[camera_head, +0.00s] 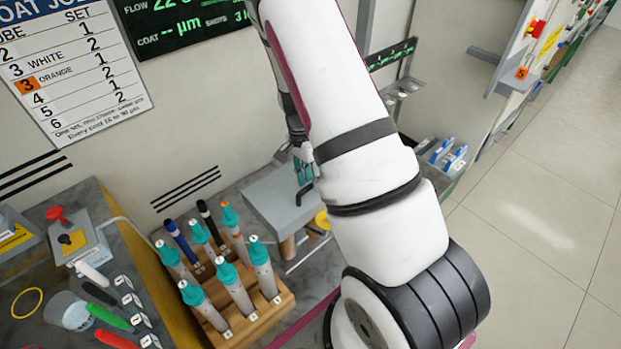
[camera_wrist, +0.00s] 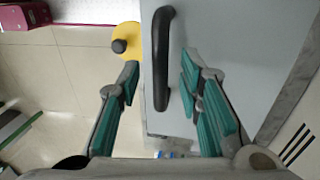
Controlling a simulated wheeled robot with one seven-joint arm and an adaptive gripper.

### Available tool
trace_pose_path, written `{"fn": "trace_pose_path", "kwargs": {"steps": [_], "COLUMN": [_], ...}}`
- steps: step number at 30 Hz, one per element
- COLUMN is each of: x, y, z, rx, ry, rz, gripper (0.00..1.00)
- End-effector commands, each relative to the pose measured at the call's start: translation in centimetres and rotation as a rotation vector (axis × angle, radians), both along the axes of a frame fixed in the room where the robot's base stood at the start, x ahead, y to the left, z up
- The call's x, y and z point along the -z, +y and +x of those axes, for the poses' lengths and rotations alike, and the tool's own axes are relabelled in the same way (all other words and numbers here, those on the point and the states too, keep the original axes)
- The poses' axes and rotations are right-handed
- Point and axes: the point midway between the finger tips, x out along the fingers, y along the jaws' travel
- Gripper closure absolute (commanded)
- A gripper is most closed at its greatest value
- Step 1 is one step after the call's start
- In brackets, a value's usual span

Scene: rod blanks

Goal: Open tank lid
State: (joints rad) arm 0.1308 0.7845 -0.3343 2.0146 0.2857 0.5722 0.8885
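The tank lid (camera_wrist: 215,50) is a flat grey panel that fills the right half of the wrist view. It also shows in the head view (camera_head: 268,195), beside the rod rack and partly hidden by my arm. A black bar handle (camera_wrist: 161,60) stands on the lid near its left edge in the wrist view. My gripper (camera_wrist: 160,82) is open, with one teal-padded finger on each side of the handle and visible gaps to it. In the head view, my gripper (camera_head: 304,172) is over the lid, mostly hidden by my arm.
A wooden rack (camera_head: 262,312) with several teal-capped rods stands close to the lid. A yellow disc with a dark knob (camera_wrist: 126,43) sits beside the lid's edge. A red-knobbed device (camera_head: 75,240) and marker pens lie at left. Floor at right is clear.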

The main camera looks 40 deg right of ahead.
Motion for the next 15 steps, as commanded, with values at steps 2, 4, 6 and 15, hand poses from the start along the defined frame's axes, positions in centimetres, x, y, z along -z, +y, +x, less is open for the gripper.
{"fn": "trace_pose_path", "kwargs": {"steps": [2,4,6,15], "x": [0.12,0.13,0.12,0.09], "y": [0.01,0.02,0.02,0.03], "z": [-0.01,-0.01,0.00,0.00], "rx": [0.000,0.000,0.000,-0.001], "ry": [0.000,-0.001,-0.001,-0.001], "rz": [0.000,0.000,0.000,0.000], "gripper": [0.67,0.67,0.67,1.00]}}
